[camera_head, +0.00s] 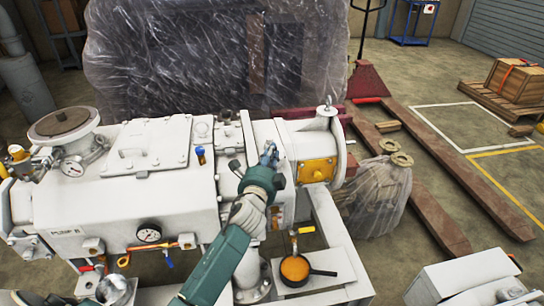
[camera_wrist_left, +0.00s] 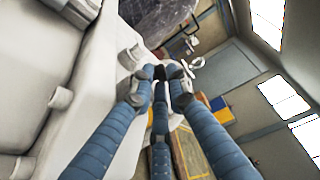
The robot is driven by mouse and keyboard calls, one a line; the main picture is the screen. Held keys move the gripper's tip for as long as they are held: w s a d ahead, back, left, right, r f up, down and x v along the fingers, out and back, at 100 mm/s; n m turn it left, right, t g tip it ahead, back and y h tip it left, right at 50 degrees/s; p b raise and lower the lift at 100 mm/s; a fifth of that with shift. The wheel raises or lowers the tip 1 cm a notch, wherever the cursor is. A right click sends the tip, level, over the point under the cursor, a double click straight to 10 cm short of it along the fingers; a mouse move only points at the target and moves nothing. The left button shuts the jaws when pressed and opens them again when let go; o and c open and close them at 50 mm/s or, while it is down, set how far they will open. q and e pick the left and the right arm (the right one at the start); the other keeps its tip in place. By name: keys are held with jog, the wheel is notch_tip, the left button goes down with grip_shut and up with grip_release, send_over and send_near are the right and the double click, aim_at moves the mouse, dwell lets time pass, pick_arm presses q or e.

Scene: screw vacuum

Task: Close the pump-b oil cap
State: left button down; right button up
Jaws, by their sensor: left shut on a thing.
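The large white pump (camera_head: 75,185) fills the left and middle of the head view. My left gripper (camera_head: 269,152) is over the right part of the pump's top, coming from below in the picture. In the left wrist view its blue fingers (camera_wrist_left: 158,82) come together at the tips around a small thing. This appears to be the oil cap, mostly hidden by the fingertips. I cannot tell how the cap sits on its opening. My right gripper is not in view.
A plastic-wrapped machine (camera_head: 200,60) stands behind the pump. An orange pan (camera_head: 295,268) is on the white ledge at front right. A yellow end cover (camera_head: 318,170) and a gauge (camera_head: 148,233) are on the pump. Brown rails and open floor lie to the right.

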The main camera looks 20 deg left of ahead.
pick_arm(q)
jog(key=shift+a+r, duration=0.15)
jog(key=shift+r, duration=0.05)
jog(key=c, duration=2)
grip_release()
jog(key=shift+w+f, duration=0.1)
jog(key=shift+f, duration=0.05)
jog(key=shift+s+f, duration=0.1)
jog(key=shift+s, duration=0.15)
jog(key=v, duration=1.1)
jog(key=shift+s, duration=0.3)
